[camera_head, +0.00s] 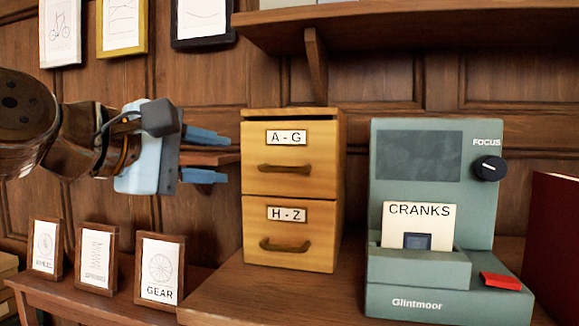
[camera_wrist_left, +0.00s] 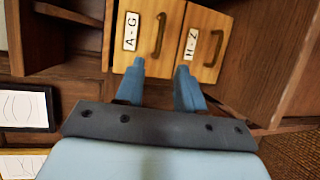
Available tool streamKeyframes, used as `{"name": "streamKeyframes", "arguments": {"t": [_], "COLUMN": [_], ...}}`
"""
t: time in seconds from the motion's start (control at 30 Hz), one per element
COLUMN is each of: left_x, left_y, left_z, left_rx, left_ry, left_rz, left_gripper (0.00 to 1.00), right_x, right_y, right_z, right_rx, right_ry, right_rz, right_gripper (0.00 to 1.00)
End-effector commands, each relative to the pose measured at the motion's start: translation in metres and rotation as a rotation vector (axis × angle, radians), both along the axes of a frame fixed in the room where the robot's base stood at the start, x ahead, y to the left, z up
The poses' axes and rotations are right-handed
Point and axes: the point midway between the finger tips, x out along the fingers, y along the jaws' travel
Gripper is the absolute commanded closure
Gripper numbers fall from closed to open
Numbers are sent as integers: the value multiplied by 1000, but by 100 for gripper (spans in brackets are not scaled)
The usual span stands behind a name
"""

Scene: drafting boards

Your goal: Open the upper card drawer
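The wooden card cabinet (camera_head: 339,200) stands on the desk with two closed drawers. The upper drawer (camera_head: 255,180) is labelled A - G and has a dark bow handle (camera_head: 284,168); in the left wrist view that handle (camera_wrist_left: 160,33) is upright. The lower drawer (camera_head: 255,255) is labelled H - Z, with its own handle (camera_head: 286,245). My left gripper (camera_head: 215,156) is open and empty, with blue fingers one above the other, left of the upper drawer and apart from its handle. The left wrist view also shows the open fingers (camera_wrist_left: 159,78). My right gripper is out of view.
A grey-green card viewer (camera_head: 485,225) with a CRANKS card (camera_head: 420,217) stands right of the cabinet. A dark red object (camera_head: 555,240) is at the far right. A shelf (camera_head: 400,22) hangs above. Framed cards (camera_head: 160,268) stand at lower left.

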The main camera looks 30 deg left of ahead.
Motion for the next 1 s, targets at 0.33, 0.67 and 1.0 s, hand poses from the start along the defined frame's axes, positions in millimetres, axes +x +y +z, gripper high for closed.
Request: {"name": "streamKeyframes", "arguments": {"t": [0.33,0.67,1.0], "left_x": [63,121,132], "left_y": [-10,-20,-22], "left_z": [-14,-24,-27], "left_rx": [-1,0,0], "left_ry": [6,3,1], "left_rz": [-1,0,0], "left_gripper": [62,62,62], "right_x": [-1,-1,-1], "right_y": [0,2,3], "right_z": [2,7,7], "right_rx": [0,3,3], "right_ry": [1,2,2], "right_rz": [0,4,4], "right_gripper": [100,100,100]}}
